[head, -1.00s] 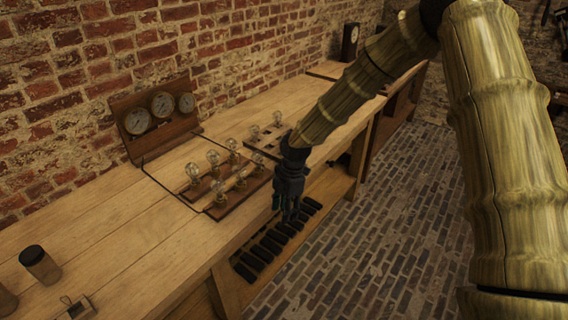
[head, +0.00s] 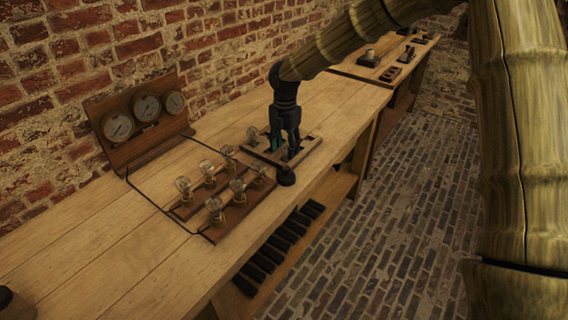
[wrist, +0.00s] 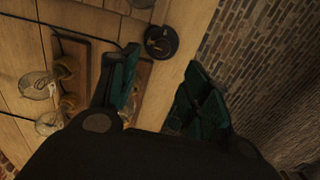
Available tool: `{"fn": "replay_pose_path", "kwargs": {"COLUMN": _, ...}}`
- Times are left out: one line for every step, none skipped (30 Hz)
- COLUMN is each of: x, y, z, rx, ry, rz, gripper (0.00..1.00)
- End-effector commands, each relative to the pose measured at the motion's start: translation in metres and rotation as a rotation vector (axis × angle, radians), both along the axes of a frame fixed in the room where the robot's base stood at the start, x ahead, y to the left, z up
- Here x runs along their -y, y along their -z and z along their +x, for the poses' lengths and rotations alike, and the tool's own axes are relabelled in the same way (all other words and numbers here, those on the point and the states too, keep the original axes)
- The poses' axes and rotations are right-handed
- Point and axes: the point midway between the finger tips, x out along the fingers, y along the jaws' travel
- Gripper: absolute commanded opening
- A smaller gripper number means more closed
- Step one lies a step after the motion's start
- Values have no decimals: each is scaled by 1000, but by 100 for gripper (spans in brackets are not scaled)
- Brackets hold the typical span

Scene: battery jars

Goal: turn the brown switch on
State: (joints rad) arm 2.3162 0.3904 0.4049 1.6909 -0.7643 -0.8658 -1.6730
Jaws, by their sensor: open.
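My gripper (head: 287,152) is open over the wooden switch board (head: 310,151) on the bench and hides part of it. A small round dark piece with a brown part on top (wrist: 160,40) sits near the bench's front edge in the wrist view. It also seems to show in the head view as a dark round shape (head: 286,178) just in front of my gripper. It may be the brown switch, but I cannot tell for sure, nor whether it is on. In the wrist view the piece is apart from the two teal fingers of my gripper (wrist: 158,72), beyond their tips.
Boards with several glass bulbs (head: 209,174) stand left of my gripper, with black wires around them. A panel with three gauges (head: 146,107) stands against the brick wall. A second bench (head: 390,66) with small devices is at the back. Bare wood lies behind the switch board.

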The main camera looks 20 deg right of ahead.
Motion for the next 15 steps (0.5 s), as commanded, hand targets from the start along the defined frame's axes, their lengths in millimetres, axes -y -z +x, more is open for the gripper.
{"fn": "replay_pose_path", "kwargs": {"x": 3, "y": 10, "z": 0, "rx": -5, "ry": 5, "rz": 0, "gripper": 47}}
{"fn": "replay_pose_path", "kwargs": {"x": 4, "y": 16, "z": 1, "rx": -6, "ry": 6, "rz": 0, "gripper": 47}}
{"fn": "replay_pose_path", "kwargs": {"x": 4, "y": 24, "z": 2, "rx": -7, "ry": 7, "rz": -1, "gripper": 47}}
{"fn": "replay_pose_path", "kwargs": {"x": 4, "y": 29, "z": 2, "rx": -7, "ry": 7, "rz": -1, "gripper": 47}}
{"fn": "replay_pose_path", "kwargs": {"x": 4, "y": 34, "z": 2, "rx": -7, "ry": 7, "rz": -1, "gripper": 47}}
{"fn": "replay_pose_path", "kwargs": {"x": 4, "y": 41, "z": 3, "rx": -9, "ry": 7, "rz": 0, "gripper": 47}}
{"fn": "replay_pose_path", "kwargs": {"x": 4, "y": 46, "z": 3, "rx": -9, "ry": 7, "rz": 0, "gripper": 47}}
{"fn": "replay_pose_path", "kwargs": {"x": 4, "y": 50, "z": 4, "rx": -8, "ry": 7, "rz": 0, "gripper": 47}}
{"fn": "replay_pose_path", "kwargs": {"x": 4, "y": 56, "z": 4, "rx": -7, "ry": 6, "rz": -1, "gripper": 47}}
{"fn": "replay_pose_path", "kwargs": {"x": 4, "y": 60, "z": 3, "rx": -7, "ry": 6, "rz": -1, "gripper": 47}}
{"fn": "replay_pose_path", "kwargs": {"x": 4, "y": 64, "z": 4, "rx": -7, "ry": 6, "rz": -1, "gripper": 47}}
{"fn": "replay_pose_path", "kwargs": {"x": 4, "y": 68, "z": 4, "rx": -6, "ry": 7, "rz": -1, "gripper": 47}}
{"fn": "replay_pose_path", "kwargs": {"x": 4, "y": 71, "z": 4, "rx": -6, "ry": 7, "rz": -1, "gripper": 47}}
{"fn": "replay_pose_path", "kwargs": {"x": 4, "y": 74, "z": 4, "rx": -6, "ry": 7, "rz": 1, "gripper": 47}}
{"fn": "replay_pose_path", "kwargs": {"x": 4, "y": 77, "z": 4, "rx": -6, "ry": 7, "rz": 1, "gripper": 47}}
